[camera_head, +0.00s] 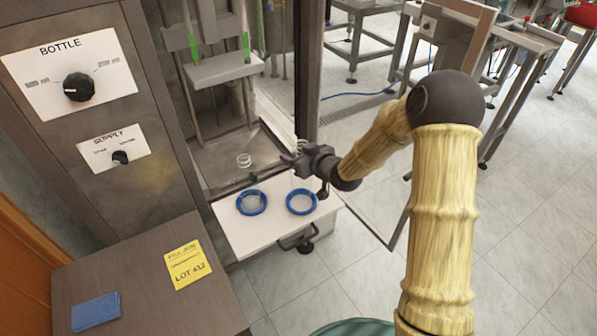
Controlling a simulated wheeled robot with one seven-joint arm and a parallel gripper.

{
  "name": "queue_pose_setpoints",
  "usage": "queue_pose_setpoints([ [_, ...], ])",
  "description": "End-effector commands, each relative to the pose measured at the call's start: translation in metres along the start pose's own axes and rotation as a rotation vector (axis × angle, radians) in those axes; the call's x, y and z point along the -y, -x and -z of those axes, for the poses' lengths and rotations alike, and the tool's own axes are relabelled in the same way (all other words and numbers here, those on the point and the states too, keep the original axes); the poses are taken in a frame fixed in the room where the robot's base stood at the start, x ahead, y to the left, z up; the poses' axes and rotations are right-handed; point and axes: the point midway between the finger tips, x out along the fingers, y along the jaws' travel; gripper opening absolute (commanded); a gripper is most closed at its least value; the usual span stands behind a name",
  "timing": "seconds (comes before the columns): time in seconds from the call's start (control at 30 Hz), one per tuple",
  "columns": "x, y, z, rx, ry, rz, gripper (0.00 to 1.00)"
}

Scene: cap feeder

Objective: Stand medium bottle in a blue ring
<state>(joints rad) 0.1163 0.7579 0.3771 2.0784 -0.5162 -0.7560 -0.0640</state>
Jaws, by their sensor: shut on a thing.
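Two blue rings lie on a white shelf (275,232) at the front of the machine: a left ring (251,202) and a right ring (301,202). My gripper (290,160) is above the shelf's back part, near the right ring. It is shut on a clear bottle (302,145); the white threaded neck shows just above the gripper, and the body is mostly hidden. I cannot tell whether its base touches the shelf. Another clear bottle (244,161) with a threaded neck stands behind the left ring. The bottles' sizes are hard to tell.
A panel with a BOTTLE knob (79,87) and a SUPPLY knob (120,157) is at the left. A brown cabinet top (150,285) carries a yellow note (187,265) and a blue pad (96,312). A metal post (309,70) rises behind my gripper.

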Motion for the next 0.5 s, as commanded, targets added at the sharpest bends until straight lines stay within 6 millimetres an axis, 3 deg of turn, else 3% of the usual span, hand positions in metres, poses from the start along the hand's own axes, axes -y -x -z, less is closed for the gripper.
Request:
queue_pose_setpoints([
  [0.5, 0.0, -0.008, -0.019, 0.0, -0.001, 0.001, 0.28],
])
